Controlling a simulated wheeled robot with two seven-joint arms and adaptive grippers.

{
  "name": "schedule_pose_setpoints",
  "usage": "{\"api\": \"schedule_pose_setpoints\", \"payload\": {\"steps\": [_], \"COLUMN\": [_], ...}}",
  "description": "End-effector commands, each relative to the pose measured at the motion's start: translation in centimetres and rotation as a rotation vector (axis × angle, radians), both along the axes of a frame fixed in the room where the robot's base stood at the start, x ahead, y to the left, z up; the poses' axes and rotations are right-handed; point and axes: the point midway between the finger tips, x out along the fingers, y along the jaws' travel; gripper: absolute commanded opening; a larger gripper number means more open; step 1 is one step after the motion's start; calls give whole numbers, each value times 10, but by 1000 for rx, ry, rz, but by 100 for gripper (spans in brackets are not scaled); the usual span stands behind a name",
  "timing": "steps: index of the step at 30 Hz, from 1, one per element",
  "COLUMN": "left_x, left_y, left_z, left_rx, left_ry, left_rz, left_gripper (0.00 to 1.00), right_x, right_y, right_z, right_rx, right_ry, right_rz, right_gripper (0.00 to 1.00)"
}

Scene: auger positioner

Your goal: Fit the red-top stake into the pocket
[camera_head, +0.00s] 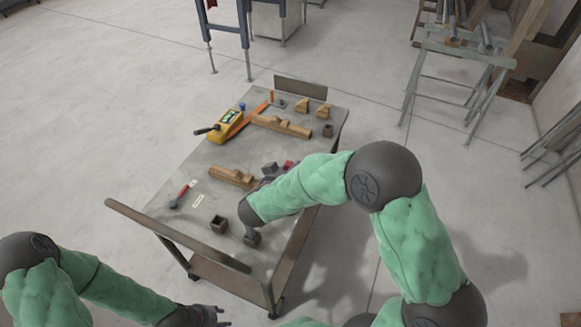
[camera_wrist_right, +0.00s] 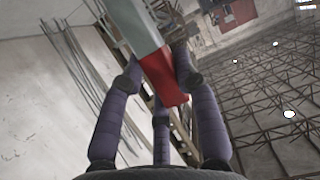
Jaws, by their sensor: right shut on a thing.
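My right gripper (camera_head: 272,172) is above the right side of the cart's top in the head view. In the right wrist view the fingers of my right gripper (camera_wrist_right: 163,90) close around a grey block-like stake with a red end (camera_wrist_right: 163,82). Its red end (camera_head: 290,165) shows small beside the gripper in the head view. A dark square open-topped holder (camera_head: 219,224) stands near the front of the top, and another dark block (camera_head: 252,239) stands beside it, below my right wrist. I cannot tell which one is the pocket. My left gripper (camera_head: 208,316) is low at the bottom edge; its fingers are small and partly cut off.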

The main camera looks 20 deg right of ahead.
Motion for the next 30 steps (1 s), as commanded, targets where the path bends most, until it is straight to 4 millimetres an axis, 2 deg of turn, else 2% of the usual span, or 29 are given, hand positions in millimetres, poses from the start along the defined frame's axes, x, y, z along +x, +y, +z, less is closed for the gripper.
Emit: {"api": "schedule_pose_setpoints", "payload": {"steps": [22, 30], "left_x": [0, 0], "left_y": [0, 0], "left_z": [-3, 3], "left_rx": [0, 0], "left_ry": [0, 0], "left_rz": [0, 0], "left_gripper": [40, 40], "right_x": [0, 0], "right_y": [0, 0], "right_z": [-5, -4], "right_rx": [0, 0], "right_ry": [-2, -1], "right_rz": [-1, -1], "right_gripper": [0, 0]}}
